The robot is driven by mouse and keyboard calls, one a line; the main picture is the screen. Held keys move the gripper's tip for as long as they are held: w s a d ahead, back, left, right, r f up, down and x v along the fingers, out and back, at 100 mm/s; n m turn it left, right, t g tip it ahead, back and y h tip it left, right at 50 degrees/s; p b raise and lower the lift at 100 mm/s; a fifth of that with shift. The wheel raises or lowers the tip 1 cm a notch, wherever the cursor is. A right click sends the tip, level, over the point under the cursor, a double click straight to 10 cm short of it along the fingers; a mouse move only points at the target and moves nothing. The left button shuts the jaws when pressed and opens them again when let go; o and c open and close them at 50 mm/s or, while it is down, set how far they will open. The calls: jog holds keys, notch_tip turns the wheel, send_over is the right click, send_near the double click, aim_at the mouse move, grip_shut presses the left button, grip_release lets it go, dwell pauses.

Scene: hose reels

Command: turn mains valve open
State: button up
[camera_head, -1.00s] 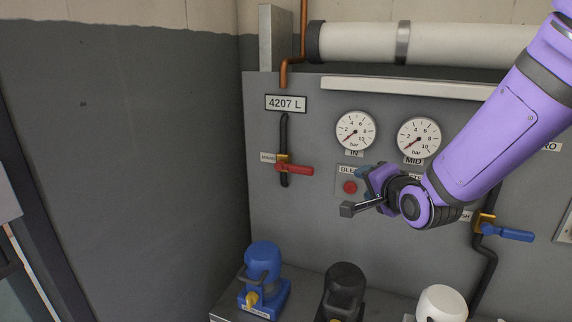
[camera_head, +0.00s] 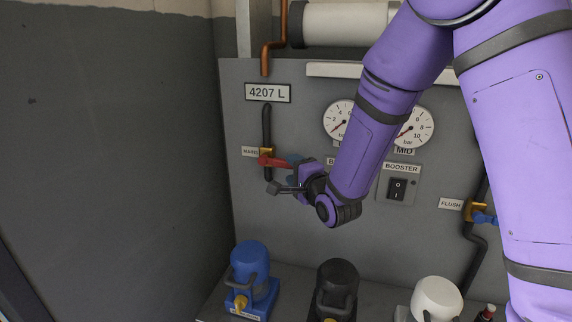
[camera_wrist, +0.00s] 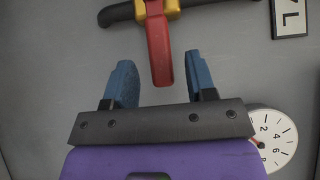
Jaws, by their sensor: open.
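The mains valve has a red lever (camera_head: 272,161) on a brass body (camera_head: 266,152), set in a dark vertical pipe (camera_head: 266,120) beside a MAINS label (camera_head: 250,152). The lever points right, across the pipe. My gripper (camera_head: 284,174) is open at the lever's right end, partly hiding it. In the wrist view, the red lever (camera_wrist: 158,45) reaches down from the brass body (camera_wrist: 150,10), and its free end lies between the two blue fingertips of my gripper (camera_wrist: 160,78). The fingers stand apart on both sides, with gaps to the lever.
Two gauges, one partly behind my arm, sit above a BOOSTER switch (camera_head: 398,189). A FLUSH valve with a blue lever (camera_head: 485,219) is at right. Blue (camera_head: 250,270), black (camera_head: 337,290) and white (camera_head: 437,298) pumps stand below. A grey wall lies left.

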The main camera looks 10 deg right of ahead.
aim_at(290, 166)
jog(key=shift+x, duration=2.05)
grip_shut()
